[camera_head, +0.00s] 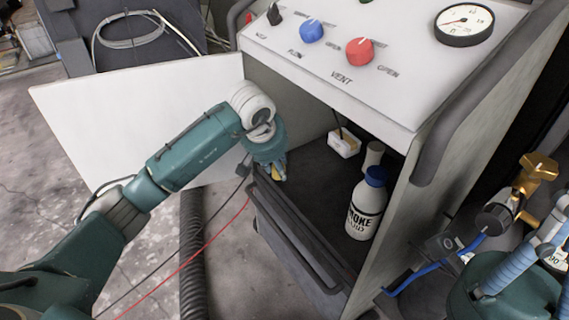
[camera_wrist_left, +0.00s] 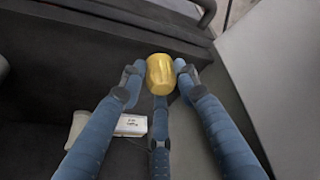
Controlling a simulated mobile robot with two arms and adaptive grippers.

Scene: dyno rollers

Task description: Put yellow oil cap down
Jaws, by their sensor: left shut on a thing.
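The yellow oil cap (camera_wrist_left: 160,74) is a small gold-yellow cylinder held between the fingertips of my left gripper (camera_wrist_left: 160,77), which is shut on it. In the head view, my left gripper (camera_head: 275,168) points down at the open front of the cart's lower compartment, above its front wall; only a bit of yellow shows there. The cap is in the air, and its gap to the surface below is hard to judge. My right gripper (camera_head: 515,262) is partly in view at the lower right; its fingertips are not clear.
A white smoke fluid bottle (camera_head: 367,205) with a blue lid stands on the dark compartment floor (camera_head: 318,200). A small white box (camera_head: 344,142) and a pale cylinder (camera_head: 373,156) are behind it. The open white door (camera_head: 140,125) is at left. Free floor lies left of the bottle.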

